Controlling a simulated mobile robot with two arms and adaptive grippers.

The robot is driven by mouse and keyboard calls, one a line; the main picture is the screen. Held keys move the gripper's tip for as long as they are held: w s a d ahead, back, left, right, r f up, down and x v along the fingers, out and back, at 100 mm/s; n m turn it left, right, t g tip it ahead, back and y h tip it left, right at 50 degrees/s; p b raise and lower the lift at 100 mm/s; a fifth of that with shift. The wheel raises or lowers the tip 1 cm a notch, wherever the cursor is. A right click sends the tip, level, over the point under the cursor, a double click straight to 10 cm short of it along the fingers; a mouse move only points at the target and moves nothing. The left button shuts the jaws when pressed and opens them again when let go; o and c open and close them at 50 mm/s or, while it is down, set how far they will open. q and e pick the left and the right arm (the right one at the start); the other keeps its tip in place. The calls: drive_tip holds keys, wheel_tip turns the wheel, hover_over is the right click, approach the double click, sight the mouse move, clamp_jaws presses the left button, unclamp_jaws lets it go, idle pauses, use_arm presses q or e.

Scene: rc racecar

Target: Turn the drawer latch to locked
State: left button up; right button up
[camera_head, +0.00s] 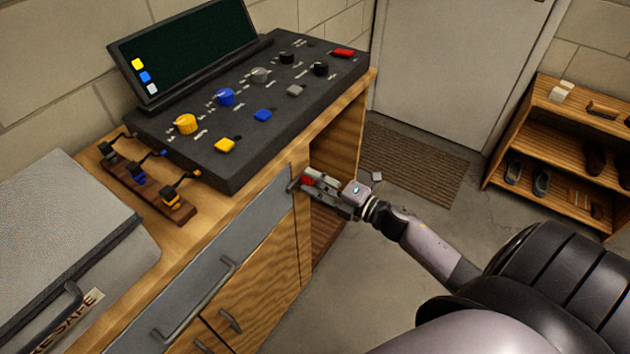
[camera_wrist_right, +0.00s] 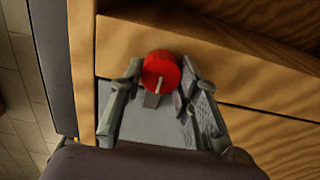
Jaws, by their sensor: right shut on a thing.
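The drawer latch is a red round knob (camera_wrist_right: 161,70) with a pale line across its face. In the head view the red latch (camera_head: 308,181) shows only partly, at the right end of the grey drawer front (camera_head: 222,268). My right gripper (camera_head: 300,182) is at the latch, with its fingers on both sides of it. In the right wrist view the gripper (camera_wrist_right: 158,88) is shut on the red knob, one finger at each side. The pale line stands nearly upright in that view, tilted slightly. My left gripper is not in view.
A bar handle (camera_head: 200,302) sticks out of the drawer front. An open wooden bay (camera_head: 340,150) lies behind the gripper.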

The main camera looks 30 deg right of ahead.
drive_tip(key=o, duration=1.2)
drive_tip(key=shift+c, duration=0.2)
drive_tip(key=v, duration=1.2)
drive_tip(key=shift+f, duration=0.1)
